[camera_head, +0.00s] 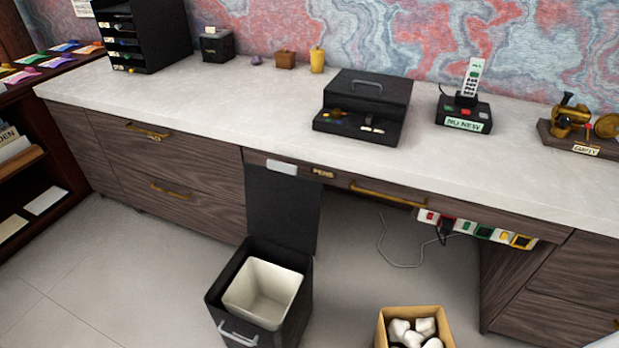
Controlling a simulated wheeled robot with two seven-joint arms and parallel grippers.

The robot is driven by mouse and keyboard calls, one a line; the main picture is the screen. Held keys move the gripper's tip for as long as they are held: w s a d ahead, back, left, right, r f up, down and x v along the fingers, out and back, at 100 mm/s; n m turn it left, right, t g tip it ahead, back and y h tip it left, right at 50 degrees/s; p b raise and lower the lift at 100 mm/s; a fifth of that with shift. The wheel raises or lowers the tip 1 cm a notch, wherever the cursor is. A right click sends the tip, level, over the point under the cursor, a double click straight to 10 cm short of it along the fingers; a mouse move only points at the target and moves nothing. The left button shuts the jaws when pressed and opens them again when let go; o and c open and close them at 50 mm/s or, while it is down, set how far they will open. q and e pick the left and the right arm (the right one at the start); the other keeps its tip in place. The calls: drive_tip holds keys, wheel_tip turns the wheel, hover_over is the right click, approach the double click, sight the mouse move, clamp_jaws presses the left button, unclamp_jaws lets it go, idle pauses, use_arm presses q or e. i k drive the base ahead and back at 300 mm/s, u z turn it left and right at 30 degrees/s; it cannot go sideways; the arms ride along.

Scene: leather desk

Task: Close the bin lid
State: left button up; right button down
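The bin (293,322) is a dark box on the floor in front of the desk, with a cream inner bucket (264,291) that looks empty. Its black lid (283,212) stands open, upright at the back edge of the bin. A pale tab (282,167) sits at the lid's top edge, close to the desk drawer front. A silver handle (237,335) is on the bin's front. Neither of my grippers shows in the head view.
The wooden desk with a pale top (240,110) stands behind the bin. A cardboard box (381,333) with white lumps is on the floor to the right. A power strip (478,230) and a cable (400,265) hang under the desk. The floor left of the bin is clear.

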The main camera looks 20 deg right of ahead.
sight(284, 206)
drive_tip(key=u, duration=0.6)
drive_tip(key=k, duration=0.15)
drive_tip(key=z, duration=1.5)
drive_tip(key=i, duration=0.85)
drive_tip(key=u, duration=1.4)
